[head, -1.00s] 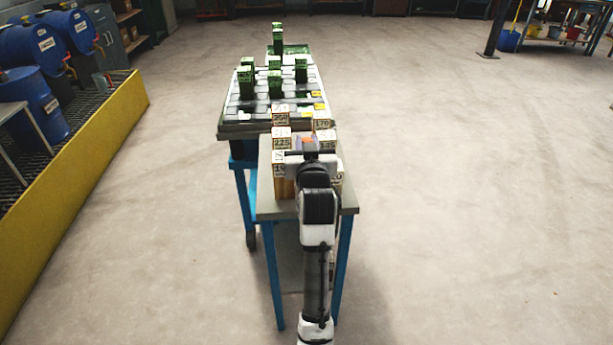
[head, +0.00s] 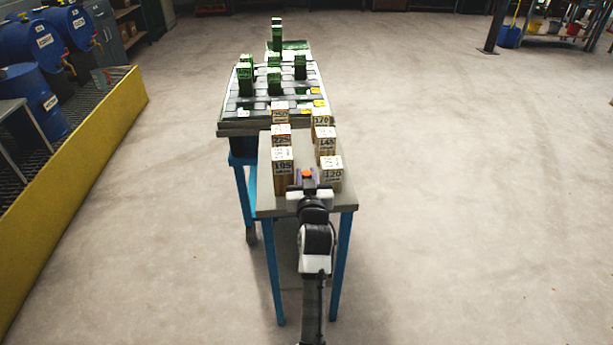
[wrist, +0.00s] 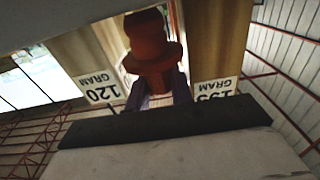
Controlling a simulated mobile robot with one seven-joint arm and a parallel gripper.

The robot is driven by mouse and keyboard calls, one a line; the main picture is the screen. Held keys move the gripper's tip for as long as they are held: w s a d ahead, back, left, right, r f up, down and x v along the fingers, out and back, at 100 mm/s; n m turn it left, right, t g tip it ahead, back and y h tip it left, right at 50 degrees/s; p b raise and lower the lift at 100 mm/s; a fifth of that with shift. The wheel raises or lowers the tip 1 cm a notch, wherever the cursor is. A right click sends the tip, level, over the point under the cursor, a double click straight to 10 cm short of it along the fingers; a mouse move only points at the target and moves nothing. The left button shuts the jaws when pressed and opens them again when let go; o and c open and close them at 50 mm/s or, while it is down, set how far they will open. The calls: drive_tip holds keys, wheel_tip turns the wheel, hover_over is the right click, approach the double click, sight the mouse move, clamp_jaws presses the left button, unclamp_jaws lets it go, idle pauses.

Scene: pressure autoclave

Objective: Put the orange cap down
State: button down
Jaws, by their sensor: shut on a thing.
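The orange cap (head: 307,173) is held between the fingers of my gripper (head: 307,181) at the near end of the small table in the head view. In the wrist view the cap (wrist: 152,45) looks dark red-orange, with a wide rim and a narrower knob. My gripper's fingers (wrist: 158,98) are shut on it. The cap is between and in front of two wooden blocks, the 120 gram block (head: 331,174) on the right and the 195 gram block (head: 283,172) on the left. I cannot tell whether the cap touches the table.
The grey table top (head: 265,206) bears several labelled wooden blocks in two rows, with a narrow clear lane between them. Behind stands a second table (head: 235,130) with green blocks on a grid. The floor to the right is open. A yellow barrier (head: 80,165) runs along the left.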

drive_tip(key=shift+f, duration=0.15)
drive_tip(key=c, duration=1.5)
unclamp_jaws()
drive_tip(key=shift+r, duration=0.3)
drive_tip(key=s+b, duration=0.2)
drive_tip(key=s, duration=1)
drive_tip(key=shift+f+b, duration=0.1)
drive_tip(key=shift+b, duration=0.2)
